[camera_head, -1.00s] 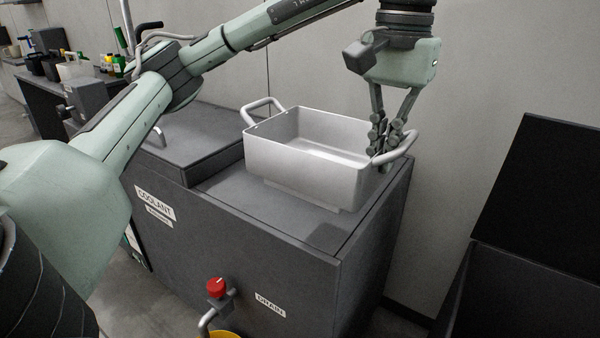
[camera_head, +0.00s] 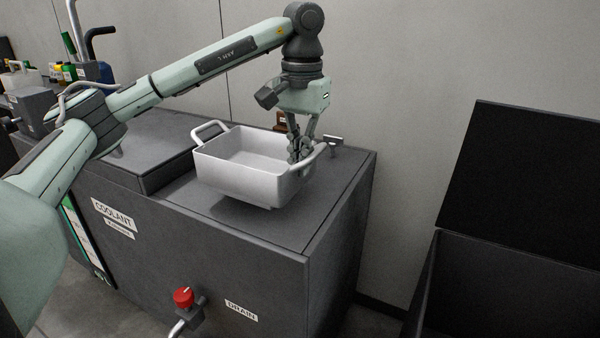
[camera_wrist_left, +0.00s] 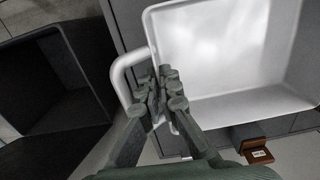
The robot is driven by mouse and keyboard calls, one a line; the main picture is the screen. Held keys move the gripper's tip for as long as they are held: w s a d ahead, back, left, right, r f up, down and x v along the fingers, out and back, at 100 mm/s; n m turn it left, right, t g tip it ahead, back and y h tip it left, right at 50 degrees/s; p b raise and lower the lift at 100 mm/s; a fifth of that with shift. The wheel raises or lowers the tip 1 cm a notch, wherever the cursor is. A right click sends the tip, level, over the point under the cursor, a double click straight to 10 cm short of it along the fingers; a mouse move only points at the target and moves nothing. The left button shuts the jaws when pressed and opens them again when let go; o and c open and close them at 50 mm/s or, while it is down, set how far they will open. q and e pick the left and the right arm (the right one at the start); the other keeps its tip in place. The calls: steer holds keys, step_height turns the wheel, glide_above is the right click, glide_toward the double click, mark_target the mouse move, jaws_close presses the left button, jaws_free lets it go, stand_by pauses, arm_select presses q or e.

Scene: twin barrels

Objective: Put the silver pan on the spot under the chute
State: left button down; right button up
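The silver pan (camera_head: 235,178) is an open, roughly rectangular pan with a loop handle at each end. It is over the dark top of the coolant cabinet in the head view; I cannot tell whether its base touches. My left gripper (camera_head: 299,155) points down at the pan's right end. In the left wrist view its fingers (camera_wrist_left: 164,95) are closed together at the pan's rim (camera_wrist_left: 225,112) beside the near handle. I cannot make out the chute or the marked spot. My right gripper is in neither view.
The cabinet (camera_head: 215,265) has a raised lid section at left and a red drain knob (camera_head: 183,297) on its front. An open black bin (camera_head: 500,285) stands at right.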

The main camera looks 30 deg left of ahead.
arm_select(q)
steer(key=shift+f, duration=1.35)
steer(key=c, duration=1.7)
jaws_free()
